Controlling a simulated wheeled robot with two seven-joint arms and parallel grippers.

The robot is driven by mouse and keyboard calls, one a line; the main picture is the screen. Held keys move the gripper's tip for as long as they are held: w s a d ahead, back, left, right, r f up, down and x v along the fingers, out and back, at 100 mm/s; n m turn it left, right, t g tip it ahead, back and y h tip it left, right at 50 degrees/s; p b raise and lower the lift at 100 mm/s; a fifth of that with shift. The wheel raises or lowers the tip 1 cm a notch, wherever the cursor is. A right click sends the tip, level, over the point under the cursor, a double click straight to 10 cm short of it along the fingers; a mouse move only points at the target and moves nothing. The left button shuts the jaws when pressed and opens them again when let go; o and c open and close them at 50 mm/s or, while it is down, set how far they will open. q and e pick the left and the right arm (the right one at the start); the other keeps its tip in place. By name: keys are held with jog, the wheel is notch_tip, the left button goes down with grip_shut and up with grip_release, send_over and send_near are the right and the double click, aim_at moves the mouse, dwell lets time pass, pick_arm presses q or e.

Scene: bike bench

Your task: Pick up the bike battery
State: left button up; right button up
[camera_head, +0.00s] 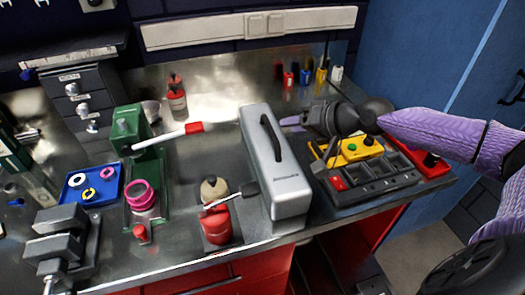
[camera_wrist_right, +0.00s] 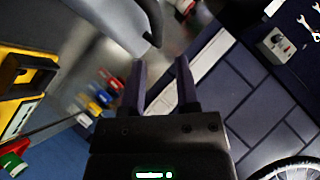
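The bike battery (camera_head: 288,192) is a silver-grey upright case with a black handle (camera_head: 272,137) on top, standing near the front edge of the bench in the head view. My right gripper (camera_head: 287,121) reaches in from the right, its purple fingers beside the upper right side of the battery. In the right wrist view my gripper (camera_wrist_right: 161,75) has its two fingers apart with nothing between them. A pale rounded body with a dark edge, apparently the battery (camera_wrist_right: 122,22), shows beyond the fingertips. I cannot tell whether they touch. My left gripper is not in view.
Right of the battery are a black tray (camera_head: 376,191) and a yellow case (camera_head: 352,150), under my right forearm. A red oil can (camera_head: 216,227) stands close on its left, and a green press (camera_head: 140,155) farther left. Small coloured bottles (camera_head: 305,76) stand behind.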

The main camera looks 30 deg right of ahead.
aim_at(271, 127)
jog(key=b+x, duration=0.1)
jog(key=x, duration=0.6)
jog(key=shift+w+f, duration=0.3)
jog(key=shift+f, duration=0.05)
grip_shut()
dwell(0.8)
jog(key=shift+d+r, duration=0.1)
jog(key=shift+r, duration=0.2)
